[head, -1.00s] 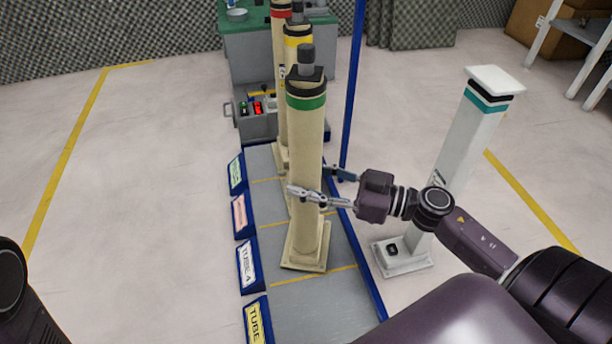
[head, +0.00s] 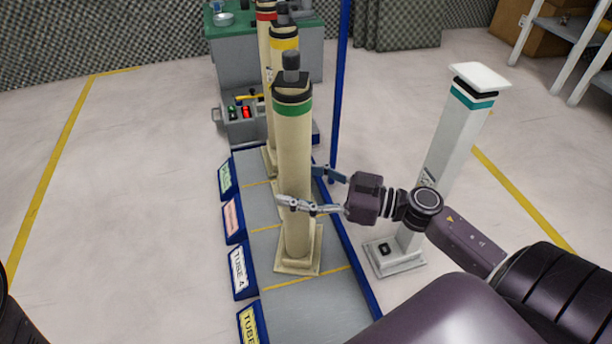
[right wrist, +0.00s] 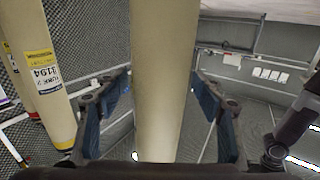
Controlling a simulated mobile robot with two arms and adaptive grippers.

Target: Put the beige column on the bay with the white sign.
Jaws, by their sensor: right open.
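The beige column (head: 293,170) with a green band and black cap stands upright. Its square base rests on the grey bay beside the white sign (head: 240,270) reading TUBE 4, between two yellow lines. My right gripper (head: 302,189) is open, with one finger on each side of the column's lower shaft. In the right wrist view the shaft (right wrist: 164,80) rises between the fingers (right wrist: 157,112), with a gap on both sides. My left gripper is out of view; only dark parts of mine show at the left edge.
Beige columns with yellow (head: 284,62) and red (head: 264,75) bands stand close behind. A white column (head: 447,150) stands right of the rack, near my right forearm. A blue post (head: 340,90) rises at the rack's right edge. The floor at left is clear.

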